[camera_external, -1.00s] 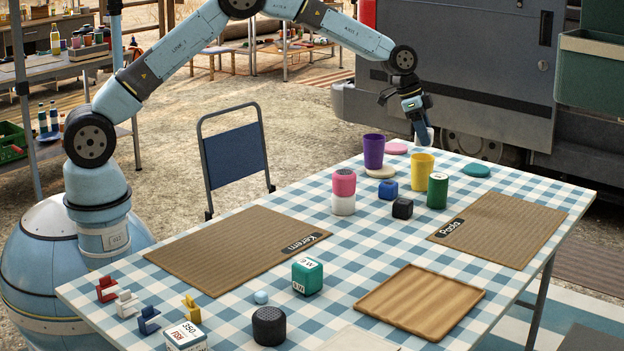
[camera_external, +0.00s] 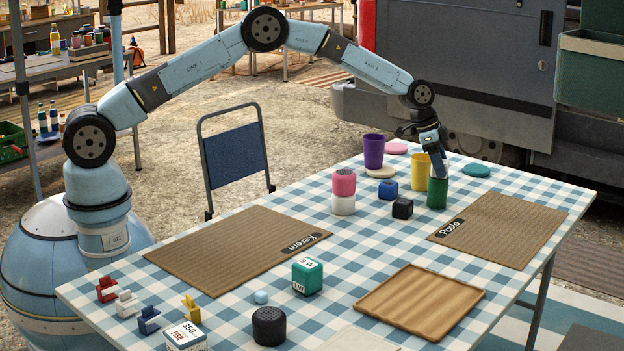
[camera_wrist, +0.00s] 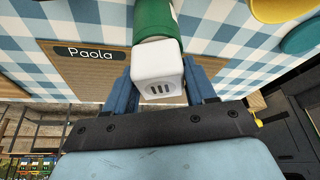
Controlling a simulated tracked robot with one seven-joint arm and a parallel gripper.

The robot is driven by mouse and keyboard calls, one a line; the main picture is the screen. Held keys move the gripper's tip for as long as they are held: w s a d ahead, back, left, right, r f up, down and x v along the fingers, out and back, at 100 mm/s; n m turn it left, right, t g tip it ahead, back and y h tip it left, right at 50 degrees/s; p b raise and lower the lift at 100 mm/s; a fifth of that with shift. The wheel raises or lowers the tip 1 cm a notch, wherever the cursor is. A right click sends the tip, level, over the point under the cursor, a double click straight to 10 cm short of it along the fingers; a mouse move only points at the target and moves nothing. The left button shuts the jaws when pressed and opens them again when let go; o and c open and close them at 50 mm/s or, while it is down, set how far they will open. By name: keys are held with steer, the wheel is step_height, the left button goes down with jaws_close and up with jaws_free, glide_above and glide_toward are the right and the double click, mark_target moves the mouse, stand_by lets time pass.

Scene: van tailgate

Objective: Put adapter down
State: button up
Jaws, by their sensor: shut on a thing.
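The adapter (camera_wrist: 157,64) is a white cube with dark slots on one face. In the wrist view it sits between the blue fingers of my gripper (camera_wrist: 161,90), which is shut on it. In the external view my gripper (camera_external: 440,172) hangs low over the far right of the table, close to the green can (camera_external: 437,195). The adapter cannot be made out there. In the wrist view the green can (camera_wrist: 155,17) shows just past the adapter; I cannot tell whether they touch.
The Paola mat (camera_external: 505,230) lies right of the green can, the Kerem mat (camera_external: 225,250) to the left. A yellow cup (camera_external: 421,165), purple cup (camera_external: 373,150), blue cube (camera_external: 388,188) and black cube (camera_external: 402,208) stand nearby. A wooden tray (camera_external: 420,302) lies in front.

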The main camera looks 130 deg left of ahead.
steer(key=o, duration=1.1)
steer(key=shift+r, duration=0.1)
steer(key=shift+v, duration=6)
